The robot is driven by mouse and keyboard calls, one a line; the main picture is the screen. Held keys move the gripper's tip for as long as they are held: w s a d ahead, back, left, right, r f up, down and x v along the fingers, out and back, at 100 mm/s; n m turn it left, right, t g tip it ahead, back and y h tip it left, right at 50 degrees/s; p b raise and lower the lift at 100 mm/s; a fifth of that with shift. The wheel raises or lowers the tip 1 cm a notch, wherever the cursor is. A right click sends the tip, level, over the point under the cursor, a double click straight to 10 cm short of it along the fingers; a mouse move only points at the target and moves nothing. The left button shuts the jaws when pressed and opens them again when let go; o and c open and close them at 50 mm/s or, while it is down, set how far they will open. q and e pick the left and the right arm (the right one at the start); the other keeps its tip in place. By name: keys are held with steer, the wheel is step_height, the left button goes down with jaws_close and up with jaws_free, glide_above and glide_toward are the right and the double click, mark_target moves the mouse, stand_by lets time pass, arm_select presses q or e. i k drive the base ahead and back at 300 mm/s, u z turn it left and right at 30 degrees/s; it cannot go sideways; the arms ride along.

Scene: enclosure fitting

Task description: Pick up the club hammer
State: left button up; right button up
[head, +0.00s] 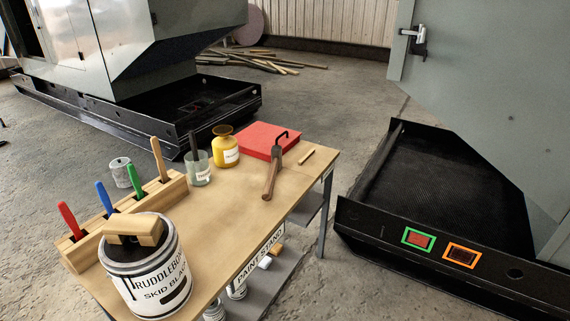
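What looks like the club hammer (271,179) lies on the wooden table top (235,222) near its right edge. Its brown wooden handle points toward the front, and a small grey-brown head is at the far end. The head end is beside the front right corner of a red box (262,139). A dark hooked piece (283,137) rises at the head end; I cannot tell if it is part of the hammer. Neither of my grippers is in view.
A paint can (150,275) with a wooden-backed brush on top stands at the front left. A wooden rack (160,192) holds several coloured handles. A glass jar (199,168) and a yellow pot (224,150) stand behind. A short wooden stick (307,156) lies at right. The table's middle is clear.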

mark_target(276, 151)
steer(key=z, duration=1.2)
steer(key=i, duration=2.95)
steer(key=u, duration=2.85)
